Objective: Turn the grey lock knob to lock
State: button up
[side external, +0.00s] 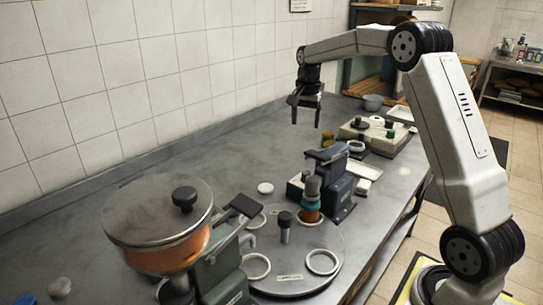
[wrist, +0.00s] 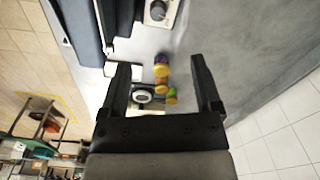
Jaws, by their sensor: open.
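My gripper (side external: 306,110) is open and empty, high above the far part of the bench in the side view. Its two dark fingers also show in the wrist view (wrist: 159,64), spread apart. A round grey knob (wrist: 158,11) sits on a pale block at the top edge of the wrist view, beyond the fingertips and partly cut off. Nothing touches it. I cannot tell for sure which part in the side view is this knob, nor read its setting.
A dark blue press (side external: 335,180) stands mid-bench. Nearer are a round plate with rings (side external: 300,270) and a lidded orange pot (side external: 160,245).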

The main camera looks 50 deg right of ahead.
jog(key=s+a+r+n, duration=0.1)
jog(key=s+a+n, duration=0.3)
jog(key=a, duration=0.4)
jog(key=s+a+r+n+t, duration=0.1)
jog(key=s+a+n, duration=0.3)
jog(key=a, duration=0.4)
jog(key=shift+s+a, duration=0.15)
jog(key=shift+s, duration=0.6)
notch_tip(320, 180, up, 5)
jog(key=m+g, duration=0.1)
jog(key=m, duration=0.7)
send_over(306, 172)
notch_tip(306, 172, down, 20)
jog(key=shift+r, duration=0.15)
